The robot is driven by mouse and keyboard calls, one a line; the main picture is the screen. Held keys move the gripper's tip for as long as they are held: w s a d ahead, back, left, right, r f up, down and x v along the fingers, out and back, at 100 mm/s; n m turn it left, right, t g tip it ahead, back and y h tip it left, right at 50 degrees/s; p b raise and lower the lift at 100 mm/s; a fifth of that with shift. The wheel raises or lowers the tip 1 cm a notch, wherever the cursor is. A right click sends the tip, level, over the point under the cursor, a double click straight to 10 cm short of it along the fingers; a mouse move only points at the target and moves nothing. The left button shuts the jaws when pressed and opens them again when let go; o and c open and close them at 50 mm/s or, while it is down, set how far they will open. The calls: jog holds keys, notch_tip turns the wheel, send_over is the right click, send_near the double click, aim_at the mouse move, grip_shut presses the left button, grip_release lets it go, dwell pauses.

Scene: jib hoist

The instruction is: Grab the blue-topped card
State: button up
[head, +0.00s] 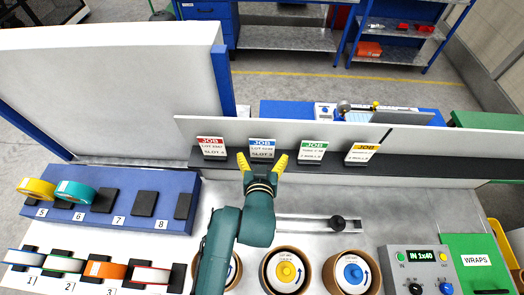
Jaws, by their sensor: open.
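The blue-topped card (262,147) stands upright in a dark ledge along the low white panel, second from the left in a row of cards. Its printed lower part is readable as a slot label. My gripper (262,161) has two yellow fingers spread open, one near each lower side of this card in the picture. Nothing shows between the fingers except the card's lower edge behind them. I cannot tell from this view how far the fingertips are from the card.
A red-topped card (211,147) stands to the left; green-topped (314,149) and yellow-topped (362,152) cards stand to the right. A tall white panel (110,85) rises at left. Numbered racks with tape rolls, round dials and a control box (420,268) occupy the bench.

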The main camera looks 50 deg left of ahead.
aim_at(262, 148)
jog(key=x, duration=0.3)
jog(key=p+x, duration=0.1)
jog(key=shift+w+a+r, duration=0.1)
jog(key=shift+a+r, duration=0.1)
jog(key=shift+a, duration=0.1)
jog(key=shift+w+a+f, duration=0.2)
jog(key=c, duration=1.1)
